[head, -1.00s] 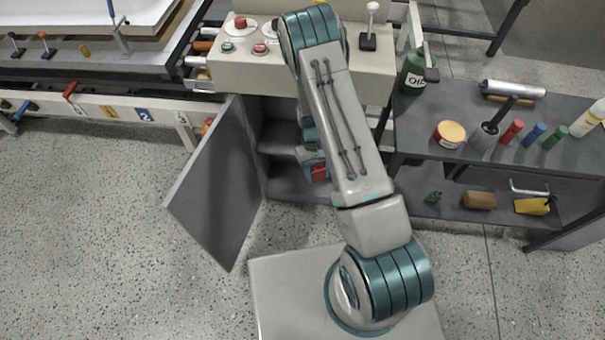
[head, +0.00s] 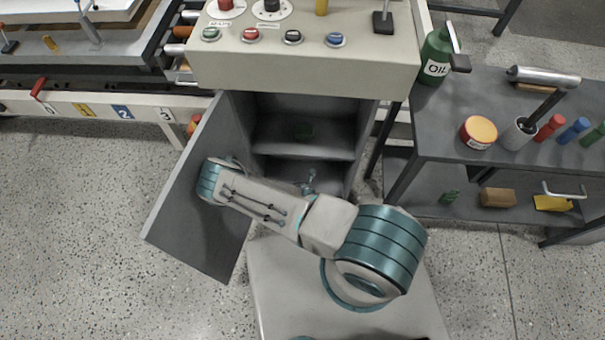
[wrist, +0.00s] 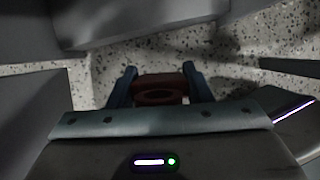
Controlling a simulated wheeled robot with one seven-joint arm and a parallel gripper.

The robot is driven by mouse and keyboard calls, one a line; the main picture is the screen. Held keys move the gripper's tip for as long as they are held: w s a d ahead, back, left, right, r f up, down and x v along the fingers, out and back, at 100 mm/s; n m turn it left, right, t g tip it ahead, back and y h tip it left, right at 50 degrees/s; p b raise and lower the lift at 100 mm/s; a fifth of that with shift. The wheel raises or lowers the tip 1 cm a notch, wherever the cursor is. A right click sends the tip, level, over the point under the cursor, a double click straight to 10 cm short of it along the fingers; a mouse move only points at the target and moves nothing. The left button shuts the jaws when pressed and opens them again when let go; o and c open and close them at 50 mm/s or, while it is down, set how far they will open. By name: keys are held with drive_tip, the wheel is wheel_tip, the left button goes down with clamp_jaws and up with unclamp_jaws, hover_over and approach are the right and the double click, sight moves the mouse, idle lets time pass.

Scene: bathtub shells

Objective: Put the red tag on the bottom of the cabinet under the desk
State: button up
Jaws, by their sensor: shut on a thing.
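My gripper (wrist: 159,84) is shut on the red tag (wrist: 160,92), which shows dark red between the blue fingers in the wrist view. Speckled floor and grey panels lie beyond it. In the head view my arm hides the gripper and the tag. Only a small part of my wrist end may show before the cabinet's lower opening. The grey cabinet (head: 335,148) under the desk (head: 300,68) stands open. Its bottom compartment is partly hidden by my arm.
The cabinet door (head: 190,220) is swung out to the left, close to my elbow. A dark side table (head: 440,130) with a green oil bottle (head: 437,55) stands at the right. Floor at the left is clear.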

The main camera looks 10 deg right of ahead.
drive_tip(key=shift+f+n, duration=0.4)
drive_tip(key=shift+n, duration=0.1)
drive_tip(key=shift+w+f+y+b, duration=0.25)
drive_tip(key=shift+f+y+b, duration=0.05)
drive_tip(key=w+d+f+b, duration=0.4)
drive_tip(key=w+b, duration=0.1)
drive_tip(key=w+d+f+b, duration=0.2)
drive_tip(key=w, duration=0.1)
drive_tip(key=shift+w+f, duration=0.15)
drive_tip(key=shift+f, duration=0.05)
drive_tip(key=shift+w+d+f+b, duration=0.15)
drive_tip(key=shift+w+d+b, duration=0.1)
drive_tip(key=shift+w+b, duration=0.2)
drive_tip(key=shift+f+b, duration=1.55)
drive_tip(key=shift+f, duration=0.4)
drive_tip(key=shift+f, duration=0.2)
drive_tip(key=o, duration=1)
drive_tip(key=shift+r, duration=0.1)
